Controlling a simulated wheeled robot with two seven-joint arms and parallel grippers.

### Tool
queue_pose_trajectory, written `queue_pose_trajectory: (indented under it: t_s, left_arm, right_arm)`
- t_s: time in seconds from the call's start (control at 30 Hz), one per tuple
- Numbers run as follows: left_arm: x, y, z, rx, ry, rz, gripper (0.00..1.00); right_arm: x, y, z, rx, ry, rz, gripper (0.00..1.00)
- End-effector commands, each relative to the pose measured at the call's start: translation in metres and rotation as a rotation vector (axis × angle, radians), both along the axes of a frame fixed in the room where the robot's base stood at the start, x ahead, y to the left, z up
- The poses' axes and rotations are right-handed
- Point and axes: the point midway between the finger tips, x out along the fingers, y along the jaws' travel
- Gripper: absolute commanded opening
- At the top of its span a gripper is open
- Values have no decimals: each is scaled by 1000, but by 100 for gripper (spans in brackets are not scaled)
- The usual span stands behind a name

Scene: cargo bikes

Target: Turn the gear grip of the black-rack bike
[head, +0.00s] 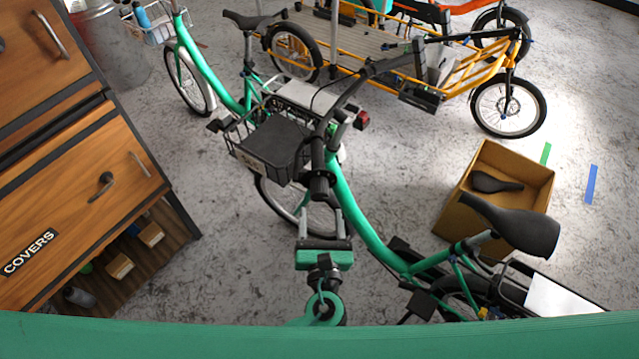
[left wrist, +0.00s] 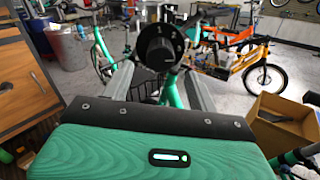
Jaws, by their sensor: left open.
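The near green bike has a black rack (head: 512,284) with a white panel at its rear, at the lower right in the head view. The black gear grip (head: 319,187) is at the near end of its handlebar. In the left wrist view the round end of the gear grip (left wrist: 160,46) faces me, with small light marks on it. My left gripper (head: 320,212) is open, its fingers pointing at the grip. In the left wrist view the fingers (left wrist: 158,82) stand on either side below the grip's end; I cannot tell whether they touch it. My right gripper is not in view.
A black front basket (head: 272,146) sits left of the handlebar. A wooden cabinet (head: 85,195) stands at the left. A cardboard box (head: 465,212) holds a saddle at the right. Another green bike (head: 205,75) and a yellow cargo bike (head: 470,75) stand behind.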

Motion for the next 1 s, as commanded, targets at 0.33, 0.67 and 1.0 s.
queue_pose_trajectory:
  t_s: [0.33, 0.67, 1.0]
  left_arm:
    - [64, 3, 2, 0, 0, 0, 59]
    - [79, 4, -1, -3, 2, -1, 59]
    - [78, 4, -1, -2, 2, -1, 22]
  right_arm:
    - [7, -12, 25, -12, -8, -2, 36]
    - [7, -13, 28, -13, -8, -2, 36]
    - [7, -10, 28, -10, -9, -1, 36]
